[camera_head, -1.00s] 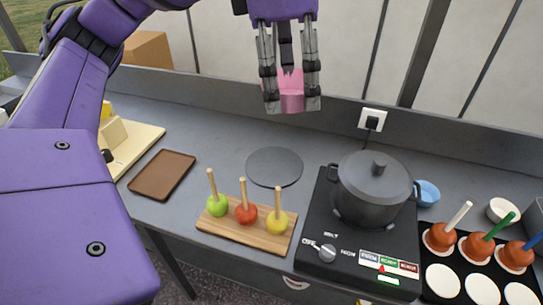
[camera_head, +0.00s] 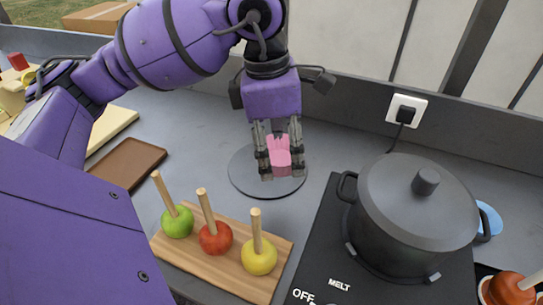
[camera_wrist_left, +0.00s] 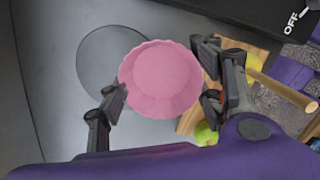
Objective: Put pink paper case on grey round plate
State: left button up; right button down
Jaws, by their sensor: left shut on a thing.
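The pink paper case (camera_head: 279,155) is between the fingers of my left gripper (camera_head: 281,172), which is shut on it. In the left wrist view the pink paper case (camera_wrist_left: 160,80) shows its open, fluted top, with the fingers of my left gripper (camera_wrist_left: 165,98) at its two sides. The grey round plate (camera_head: 243,180) lies on the counter behind and below the case in the head view. In the left wrist view the grey round plate (camera_wrist_left: 98,62) shows partly past the case, offset to its left. My right gripper is not in view.
A wooden board (camera_head: 200,262) with three apples on sticks stands in front of the plate. A black hob (camera_head: 325,230) with a lidded pot (camera_head: 410,210) is to the right. A brown tray (camera_head: 128,163) lies to the left. A socket with a plug (camera_head: 406,110) is on the back wall.

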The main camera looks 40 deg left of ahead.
pick_arm(q)
jog(key=w+a+f, duration=0.6)
jog(key=a+f, duration=0.1)
jog(key=shift+w+a+f, duration=0.15)
jog(key=shift+a, duration=0.05)
jog(key=shift+w+a+f, duration=0.15)
jog(key=shift+f, duration=0.9)
jog(key=shift+w+a+f, duration=0.1)
jog(key=shift+a+f, duration=0.05)
jog(key=shift+f, duration=0.85)
jog(key=shift+f, duration=0.2)
jog(key=o, duration=0.8)
jog(key=shift+o, duration=0.2)
notch_tip(320, 180, up, 12)
jog(key=a, duration=0.1)
jog(key=shift+s+r, duration=0.2)
jog(key=shift+s, duration=0.25)
